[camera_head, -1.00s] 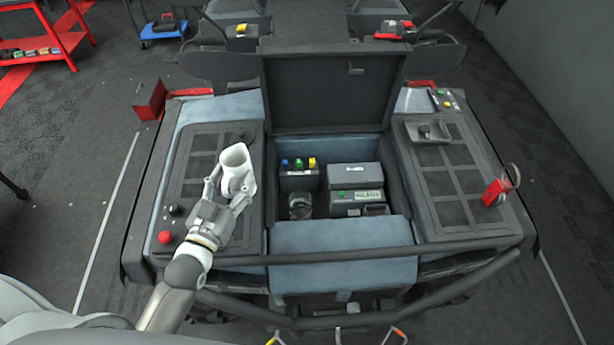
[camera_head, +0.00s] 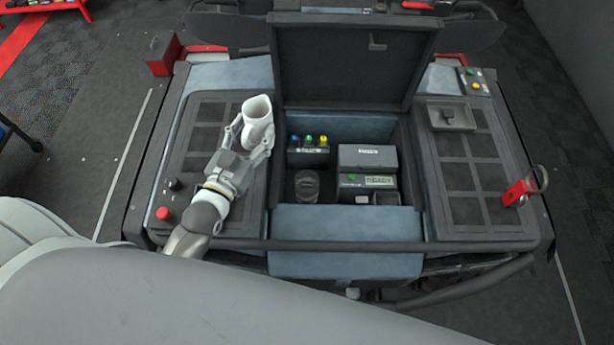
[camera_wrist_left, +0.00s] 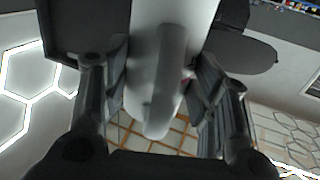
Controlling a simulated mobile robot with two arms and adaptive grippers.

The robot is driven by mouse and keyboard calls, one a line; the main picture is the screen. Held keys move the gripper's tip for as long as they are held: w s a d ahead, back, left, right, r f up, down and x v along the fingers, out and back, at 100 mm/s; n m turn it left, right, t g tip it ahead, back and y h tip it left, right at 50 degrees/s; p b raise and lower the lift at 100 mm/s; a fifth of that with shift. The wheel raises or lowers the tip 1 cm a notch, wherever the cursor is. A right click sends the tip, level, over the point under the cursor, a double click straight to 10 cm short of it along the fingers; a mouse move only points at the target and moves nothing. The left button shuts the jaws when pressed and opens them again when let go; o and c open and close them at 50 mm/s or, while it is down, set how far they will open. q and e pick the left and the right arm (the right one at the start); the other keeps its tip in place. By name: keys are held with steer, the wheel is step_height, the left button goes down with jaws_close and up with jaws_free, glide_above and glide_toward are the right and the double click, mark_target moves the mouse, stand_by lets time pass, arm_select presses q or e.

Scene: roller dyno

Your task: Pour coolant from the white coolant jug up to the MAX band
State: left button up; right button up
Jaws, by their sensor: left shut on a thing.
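The white coolant jug (camera_head: 257,122) is held in my left gripper (camera_head: 254,152), over the left ribbed panel beside the open compartment. Its open mouth faces up, slightly tilted. In the left wrist view the gripper's fingers (camera_wrist_left: 155,95) close on both sides of the white jug (camera_wrist_left: 165,60). A clear round glass-like container (camera_head: 307,186) stands in the compartment's left front and is apart from the jug. Any level band on it is too small to make out. My right gripper does not show.
The compartment holds a block with blue, green and yellow caps (camera_head: 308,151) and a grey box with a display (camera_head: 368,182). Its raised lid (camera_head: 350,65) stands behind. A red knob (camera_head: 162,213) is at left, a red handle (camera_head: 518,192) at right. The right panel is mostly clear.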

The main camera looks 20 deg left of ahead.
arm_select(q)
steer(key=shift+s+d+r+m, duration=0.1)
steer(key=shift+d+r+m, duration=0.2)
steer(key=shift+m, duration=0.4)
steer(key=shift+s+d+f+m+b, duration=0.1)
steer(key=shift+d+f+m+b, duration=0.15)
steer(key=shift+f+b, duration=0.35)
steer(key=shift+d+f+m+b, duration=0.1)
steer(key=shift+d+m+b, duration=0.4)
steer(key=shift+m+b, duration=1.05)
steer(key=shift+d+f+m+b, duration=0.15)
steer(key=shift+d+m+b, duration=0.55)
steer(key=shift+m, duration=1.3)
steer(key=shift+d+f+m+b, duration=0.1)
steer(key=shift+d+m+b, duration=0.15)
steer(key=shift+m+b, duration=1.4)
